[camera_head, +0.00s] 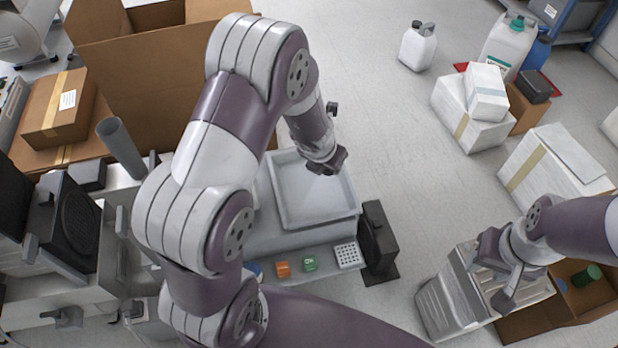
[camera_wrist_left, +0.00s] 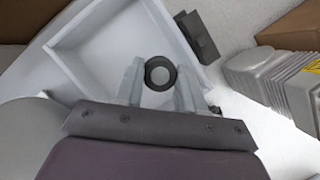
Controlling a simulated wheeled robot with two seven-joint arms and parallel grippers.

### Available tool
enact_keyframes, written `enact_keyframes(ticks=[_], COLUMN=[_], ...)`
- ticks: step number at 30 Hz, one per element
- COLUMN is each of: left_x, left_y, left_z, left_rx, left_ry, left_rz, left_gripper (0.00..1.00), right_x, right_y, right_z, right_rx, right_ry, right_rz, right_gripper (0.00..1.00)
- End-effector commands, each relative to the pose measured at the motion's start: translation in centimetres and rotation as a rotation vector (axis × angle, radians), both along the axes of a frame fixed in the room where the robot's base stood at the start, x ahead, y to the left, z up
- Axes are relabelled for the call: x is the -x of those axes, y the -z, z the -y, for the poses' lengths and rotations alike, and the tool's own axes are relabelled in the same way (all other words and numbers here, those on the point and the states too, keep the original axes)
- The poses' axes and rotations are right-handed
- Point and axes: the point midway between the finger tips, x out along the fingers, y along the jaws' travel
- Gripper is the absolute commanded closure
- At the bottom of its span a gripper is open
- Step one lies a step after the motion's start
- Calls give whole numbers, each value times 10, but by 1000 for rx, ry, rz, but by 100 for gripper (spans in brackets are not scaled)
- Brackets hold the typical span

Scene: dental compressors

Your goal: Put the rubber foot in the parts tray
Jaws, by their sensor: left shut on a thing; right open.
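The parts tray (camera_head: 310,208) is a shallow, pale grey square tray on a grey bench. My left gripper (camera_head: 325,164) is above its back right part, pointing down. In the left wrist view, my left gripper (camera_wrist_left: 160,78) is shut on the rubber foot (camera_wrist_left: 160,61), a dark round ring with a grey centre. The tray (camera_wrist_left: 105,45) shows behind and left of it, with the foot near the tray's corner in that view. In the head view the foot cannot be made out at the gripper. My right gripper (camera_head: 497,278) is open above a grey ribbed unit.
A black box (camera_head: 379,236) stands right of the tray. An orange block (camera_head: 283,268), a green block (camera_head: 309,263) and a white perforated block (camera_head: 347,255) sit along the bench front.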

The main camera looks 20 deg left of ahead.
Motion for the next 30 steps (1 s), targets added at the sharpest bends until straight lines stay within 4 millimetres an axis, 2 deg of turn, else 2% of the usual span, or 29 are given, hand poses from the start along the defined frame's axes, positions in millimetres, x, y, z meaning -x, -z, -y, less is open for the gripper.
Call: enact_keyframes(ticks=[1, 3, 6, 9, 12, 18, 22, 29, 30], left_x=[-6, -15, -26, -33, -35, -35, -35, -35, -35], left_y=[16, 28, 40, 46, 54, 93, 87, 92, 90], left_z=[-16, -34, -55, -67, -71, -70, -70, -70, -70], left_rx=[1, 1, 0, 0, 0, 0, 0, 0, 0], left_ry=[-7, -5, -1, 2, 5, 5, 5, 6, 6], left_rz=[-2, -2, -1, -1, 0, 0, 1, 1, 1], left_gripper=[90, 90, 90, 90, 90, 90, 90, 90, 48], right_x=[0, 0, 0, 0, 0, 0, 0, 0, 0], right_y=[11, 16, 20, 20, 26, 61, 55, 59, 58], right_z=[0, 0, 0, 0, 0, 0, 0, 0, 0], right_rx=[0, 0, 0, 0, 0, 0, 0, 0, 0], right_ry=[0, 0, 0, 0, 0, 0, 0, 0, 0], right_rz=[0, 0, 0, 0, 0, -1, 0, 0, 0], right_gripper=[57, 57, 57, 57, 57, 57, 57, 57, 57])
